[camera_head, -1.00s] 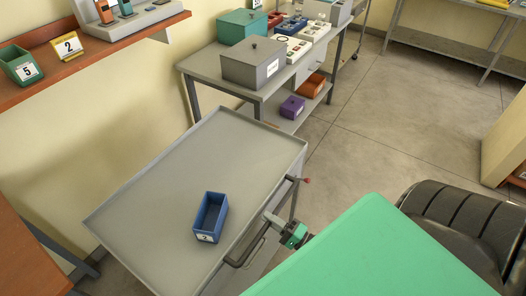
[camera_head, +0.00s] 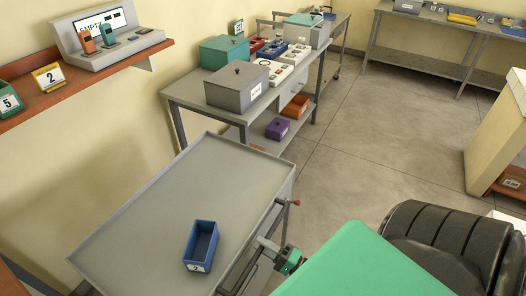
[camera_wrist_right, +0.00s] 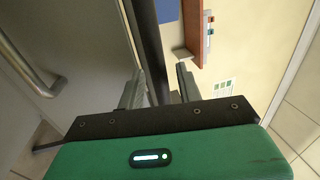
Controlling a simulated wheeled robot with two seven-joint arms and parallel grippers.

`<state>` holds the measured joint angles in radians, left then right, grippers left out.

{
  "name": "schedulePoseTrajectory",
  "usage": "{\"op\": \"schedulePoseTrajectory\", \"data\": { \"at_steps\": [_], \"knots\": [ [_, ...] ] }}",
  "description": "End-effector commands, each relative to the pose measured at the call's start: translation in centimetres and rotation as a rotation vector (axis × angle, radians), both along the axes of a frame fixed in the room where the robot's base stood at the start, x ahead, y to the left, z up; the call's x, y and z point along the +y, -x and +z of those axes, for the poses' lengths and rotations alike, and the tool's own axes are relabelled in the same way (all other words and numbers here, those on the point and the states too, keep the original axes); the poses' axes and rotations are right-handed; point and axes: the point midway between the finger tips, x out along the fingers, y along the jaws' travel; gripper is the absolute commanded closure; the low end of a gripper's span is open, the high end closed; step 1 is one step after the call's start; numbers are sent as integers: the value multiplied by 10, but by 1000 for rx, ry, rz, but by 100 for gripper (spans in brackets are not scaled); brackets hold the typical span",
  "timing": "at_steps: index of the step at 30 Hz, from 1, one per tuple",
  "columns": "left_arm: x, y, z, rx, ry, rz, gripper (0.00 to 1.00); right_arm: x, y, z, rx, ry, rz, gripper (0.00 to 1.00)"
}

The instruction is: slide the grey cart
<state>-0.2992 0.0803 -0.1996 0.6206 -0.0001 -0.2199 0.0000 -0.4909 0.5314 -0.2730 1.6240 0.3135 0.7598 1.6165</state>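The grey cart (camera_head: 190,190) stands at the lower left of the head view, with a flat rimmed top. A dark handle (camera_head: 240,279) runs along its right side. My right gripper (camera_head: 262,244) is at that side, by the handle. In the right wrist view my right gripper (camera_wrist_right: 161,84) has its two fingers apart, with a dark bar (camera_wrist_right: 147,45) running between them. A gap shows between the bar and the right finger, so the fingers do not look closed on it. My left gripper is in neither current view.
A blue bin (camera_head: 201,246) sits on the cart top. A grey workbench (camera_head: 190,90) with boxes stands just beyond the cart. An orange wall shelf (camera_head: 100,75) is at left. The floor (camera_head: 370,150) between is open.

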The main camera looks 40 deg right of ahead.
Motion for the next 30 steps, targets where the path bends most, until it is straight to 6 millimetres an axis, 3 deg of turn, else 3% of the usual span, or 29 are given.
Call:
{"op": "schedulePoseTrajectory", "data": {
  "at_steps": [18, 24, 30],
  "knots": [
    [0, 1, -33, 2, 0, 0, 100, -38, 104, -25, 5, 2, 1, 64],
    [0, 1, -36, 2, 0, 0, 100, -44, 121, -27, 3, 1, 0, 64],
    [0, 1, -36, 2, 0, -1, 100, -45, 124, -27, 1, 0, 0, 64]
  ]
}}
